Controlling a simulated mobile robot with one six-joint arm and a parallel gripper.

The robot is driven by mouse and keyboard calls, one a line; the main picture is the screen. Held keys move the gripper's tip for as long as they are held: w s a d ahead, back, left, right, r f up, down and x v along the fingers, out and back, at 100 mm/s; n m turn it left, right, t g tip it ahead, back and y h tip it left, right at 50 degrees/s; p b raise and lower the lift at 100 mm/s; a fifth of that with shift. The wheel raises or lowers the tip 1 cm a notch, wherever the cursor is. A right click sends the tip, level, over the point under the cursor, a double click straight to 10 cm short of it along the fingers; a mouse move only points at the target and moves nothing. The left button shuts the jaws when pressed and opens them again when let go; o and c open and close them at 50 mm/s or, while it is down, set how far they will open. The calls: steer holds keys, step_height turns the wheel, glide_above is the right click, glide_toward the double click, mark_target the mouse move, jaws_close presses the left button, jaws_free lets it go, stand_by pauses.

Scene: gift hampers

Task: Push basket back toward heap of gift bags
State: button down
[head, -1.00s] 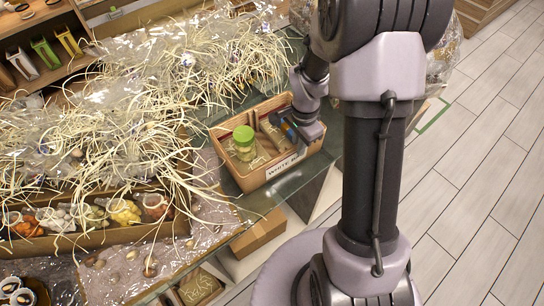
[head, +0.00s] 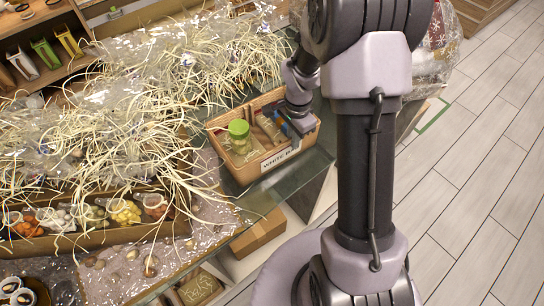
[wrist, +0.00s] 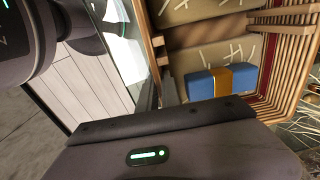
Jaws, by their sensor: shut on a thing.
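The basket (head: 247,174) is a light wooden crate with a white label on its front, standing on a glass-topped table. It holds a green-lidded jar (head: 239,137), flat packets and a blue box with a yellow band, which shows clearly in the wrist view (wrist: 221,80). My gripper (head: 301,124) is at the basket's right side, shut on its wall; the arm partly hides the grip. In the wrist view the basket's slatted wall (wrist: 296,50) also shows. The heap of clear gift bags (head: 215,48) with pale straw lies behind and left of the basket.
A long tray (head: 70,240) of small filled cups lies at left. Below the table edge is a cardboard box (head: 258,232). The glass table top (head: 300,172) is bare in front of the basket. Open plank floor (head: 480,190) lies at right.

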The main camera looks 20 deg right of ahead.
mark_target(276, 129)
steer(key=shift+w+a, duration=0.15)
steer(key=shift+w, duration=0.55)
steer(key=shift+w+a, duration=0.15)
steer(key=shift+w, duration=0.6)
steer(key=shift+w+a, duration=0.2)
steer(key=shift+w, duration=0.6)
steer(key=shift+w+a, duration=0.15)
steer(key=shift+w, duration=0.8)
steer(key=shift+w+a+p, duration=0.2)
steer(key=shift+w+p, duration=0.05)
steer(key=shift+w, duration=0.55)
steer(key=shift+w+a+p, duration=0.2)
steer(key=shift+w, duration=0.55)
steer(key=c, duration=1.5)
jaws_free()
